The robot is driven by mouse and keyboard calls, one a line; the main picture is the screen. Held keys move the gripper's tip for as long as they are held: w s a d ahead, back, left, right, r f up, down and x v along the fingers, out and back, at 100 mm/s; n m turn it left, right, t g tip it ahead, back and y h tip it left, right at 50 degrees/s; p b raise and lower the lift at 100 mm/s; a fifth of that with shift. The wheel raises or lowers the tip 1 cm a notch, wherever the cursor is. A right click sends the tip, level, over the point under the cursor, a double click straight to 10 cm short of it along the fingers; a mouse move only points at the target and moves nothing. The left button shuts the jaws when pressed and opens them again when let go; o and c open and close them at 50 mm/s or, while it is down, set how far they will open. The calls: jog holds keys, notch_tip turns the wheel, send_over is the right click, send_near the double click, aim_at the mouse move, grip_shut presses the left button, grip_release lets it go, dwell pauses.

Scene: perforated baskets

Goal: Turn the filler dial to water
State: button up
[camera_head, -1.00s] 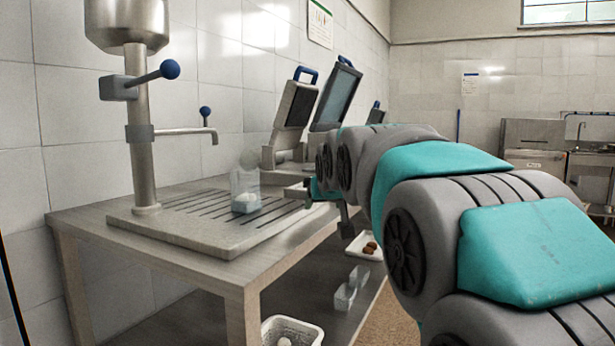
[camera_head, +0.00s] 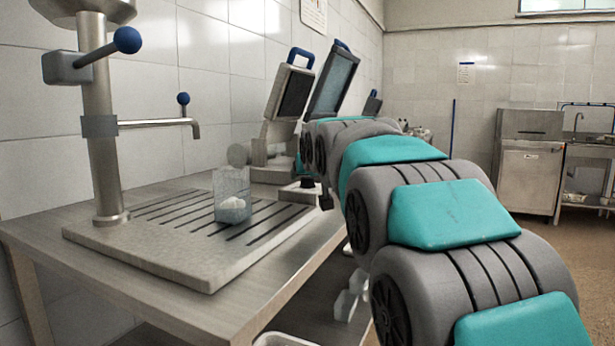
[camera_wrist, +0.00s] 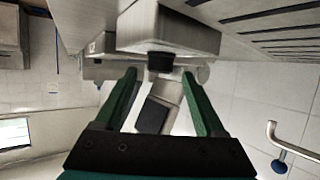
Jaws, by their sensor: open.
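A small metal box (camera_head: 296,192) stands at the right edge of the drip board, in front of the grill machines. In the wrist view the box (camera_wrist: 176,32) shows upside down, with a short black knob (camera_wrist: 160,62) on it, which looks like the dial. Any water marking is not readable. My gripper (camera_wrist: 159,72) is open with green fingers, one on each side of the knob in the picture; contact cannot be told. In the head view my arm hides most of the gripper. The filler column (camera_head: 104,160) has a hopper, a spout and blue-balled levers.
A clear container (camera_head: 233,200) with something white inside stands on the slotted drip board (camera_head: 160,245). Open grill machines (camera_head: 333,82) with blue handles stand behind the box. Clear containers (camera_head: 348,300) and a white basket (camera_head: 285,340) sit below the tabletop.

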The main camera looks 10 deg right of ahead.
jog(key=shift+x, duration=1.65)
jog(key=shift+c, duration=0.4)
grip_shut()
